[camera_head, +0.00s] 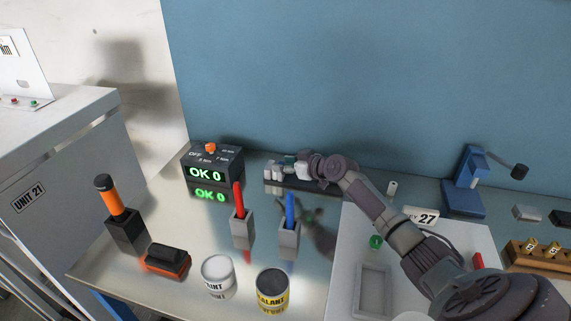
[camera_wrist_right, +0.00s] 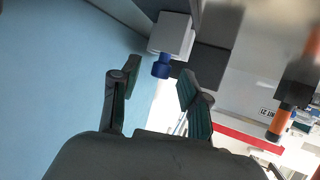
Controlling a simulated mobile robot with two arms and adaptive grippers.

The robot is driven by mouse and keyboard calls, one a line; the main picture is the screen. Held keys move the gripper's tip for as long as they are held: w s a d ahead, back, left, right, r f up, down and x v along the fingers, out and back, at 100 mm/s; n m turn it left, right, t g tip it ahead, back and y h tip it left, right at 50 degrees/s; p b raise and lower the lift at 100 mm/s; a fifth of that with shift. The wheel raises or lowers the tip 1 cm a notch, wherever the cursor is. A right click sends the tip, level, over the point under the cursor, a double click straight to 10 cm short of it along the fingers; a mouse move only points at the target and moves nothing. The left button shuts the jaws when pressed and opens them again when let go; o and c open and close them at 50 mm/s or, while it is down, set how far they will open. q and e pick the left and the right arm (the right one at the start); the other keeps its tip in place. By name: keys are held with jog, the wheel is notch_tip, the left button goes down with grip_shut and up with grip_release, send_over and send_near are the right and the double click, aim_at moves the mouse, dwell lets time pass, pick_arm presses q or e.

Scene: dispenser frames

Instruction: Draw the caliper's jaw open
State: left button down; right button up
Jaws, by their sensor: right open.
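The caliper (camera_head: 275,187) appears to be the long dark bar with pale upright blocks at its left end, near the back of the bench by the blue wall. My right gripper (camera_head: 290,161) is over its left part, fingers pointing left; the gripper and arm hide some of the bar. In the right wrist view my right gripper (camera_wrist_right: 158,73) is open. A blue knob (camera_wrist_right: 161,66) on a pale block (camera_wrist_right: 171,34) shows between its fingertips. I cannot tell whether the fingers touch it. My left gripper is not in view.
A dispenser box (camera_head: 212,172) with a green "OK 0" display stands left of the bar. In front are a red-handled tool (camera_head: 239,197), a blue-handled tool (camera_head: 289,208) and two cans (camera_head: 218,277). A blue press (camera_head: 467,180) stands at the right.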

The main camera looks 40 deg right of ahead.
grip_shut()
